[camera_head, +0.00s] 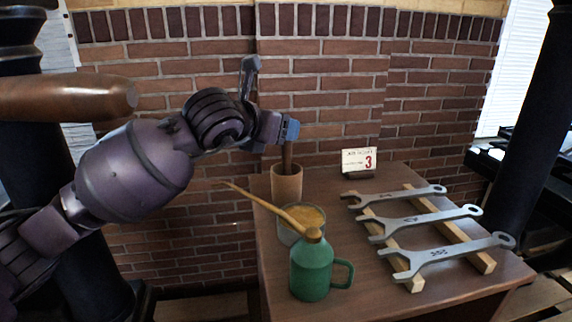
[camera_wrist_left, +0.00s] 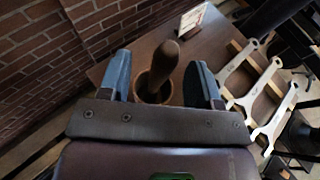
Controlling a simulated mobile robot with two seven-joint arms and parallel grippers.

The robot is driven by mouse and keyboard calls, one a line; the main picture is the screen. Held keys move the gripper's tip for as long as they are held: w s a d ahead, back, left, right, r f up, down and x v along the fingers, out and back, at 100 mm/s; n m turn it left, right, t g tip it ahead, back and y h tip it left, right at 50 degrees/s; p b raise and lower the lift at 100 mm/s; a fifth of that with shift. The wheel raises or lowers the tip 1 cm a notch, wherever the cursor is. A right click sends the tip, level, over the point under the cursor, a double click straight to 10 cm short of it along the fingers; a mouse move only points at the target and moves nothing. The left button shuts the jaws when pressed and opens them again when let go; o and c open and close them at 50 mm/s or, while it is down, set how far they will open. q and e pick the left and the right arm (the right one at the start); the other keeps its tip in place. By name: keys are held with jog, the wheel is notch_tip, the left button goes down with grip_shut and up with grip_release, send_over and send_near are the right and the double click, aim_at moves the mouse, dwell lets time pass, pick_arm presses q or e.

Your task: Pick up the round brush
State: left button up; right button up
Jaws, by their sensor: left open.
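The round brush shows as a dark brown wooden handle (camera_head: 287,157) standing up out of a wooden cup (camera_head: 287,186) near the table's back left edge. Its bristle end is hidden in the cup. My left gripper (camera_head: 289,131) is at the top of the handle. In the left wrist view, the brush handle (camera_wrist_left: 163,68) lies between the two blue fingers of the open left gripper (camera_wrist_left: 162,62), with a gap on each side. The cup rim (camera_wrist_left: 142,88) shows below the handle. My right gripper is not in view.
In front of the cup are a tin of yellowish paste (camera_head: 289,232) and a green oil can (camera_head: 312,270), whose long spout points up left. Several wrenches (camera_head: 425,222) lie on wooden rails at right. A card marked 3 (camera_head: 358,161) stands behind. A brick wall (camera_head: 330,80) backs the table.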

pick_arm(q)
jog(key=x, duration=0.3)
jog(key=shift+w+d+f+b, duration=0.1)
jog(key=shift+w+d+b, duration=0.05)
jog(key=shift+d+b, duration=0.2)
jog(key=shift+w+d+f, duration=0.15)
jog(key=shift+w+d, duration=0.1)
jog(key=shift+w, duration=0.15)
jog(key=shift+c, duration=0.5)
